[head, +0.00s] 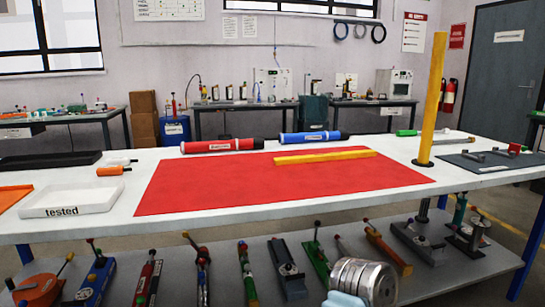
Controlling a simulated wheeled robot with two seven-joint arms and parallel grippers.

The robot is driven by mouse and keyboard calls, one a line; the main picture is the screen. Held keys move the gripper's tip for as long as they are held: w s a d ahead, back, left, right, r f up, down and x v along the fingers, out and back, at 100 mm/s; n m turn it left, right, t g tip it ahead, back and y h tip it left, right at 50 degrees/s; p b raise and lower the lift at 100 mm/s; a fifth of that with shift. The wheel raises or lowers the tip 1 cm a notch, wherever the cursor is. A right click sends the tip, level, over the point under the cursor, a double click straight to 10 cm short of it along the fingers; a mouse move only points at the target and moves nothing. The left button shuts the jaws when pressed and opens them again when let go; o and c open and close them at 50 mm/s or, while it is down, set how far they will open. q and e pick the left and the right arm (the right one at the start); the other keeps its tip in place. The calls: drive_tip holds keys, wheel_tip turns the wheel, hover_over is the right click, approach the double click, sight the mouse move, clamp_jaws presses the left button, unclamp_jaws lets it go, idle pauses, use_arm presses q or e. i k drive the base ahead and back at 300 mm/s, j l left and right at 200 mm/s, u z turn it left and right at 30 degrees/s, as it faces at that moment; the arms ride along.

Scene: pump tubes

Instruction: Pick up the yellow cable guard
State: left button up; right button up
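A long flat yellow bar (325,156), which looks like the yellow cable guard, lies near the back of the red mat (225,188), slightly tilted across it. A second yellow piece, a tall post (434,95), stands upright on a small dark round base near the right side of the table. I cannot tell for sure which of the two is called the cable guard. Neither of my grippers shows.
A red tube (222,146) and a blue tube (308,138) lie behind the mat. A white tray marked "tested" (72,202) and a black tray (48,160) are at left. A grey mat with parts (492,160) is at right. The red mat's front is clear.

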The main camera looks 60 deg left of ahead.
sight(307, 158)
drive_tip(key=u, duration=1.55)
drive_tip(key=l, duration=0.5)
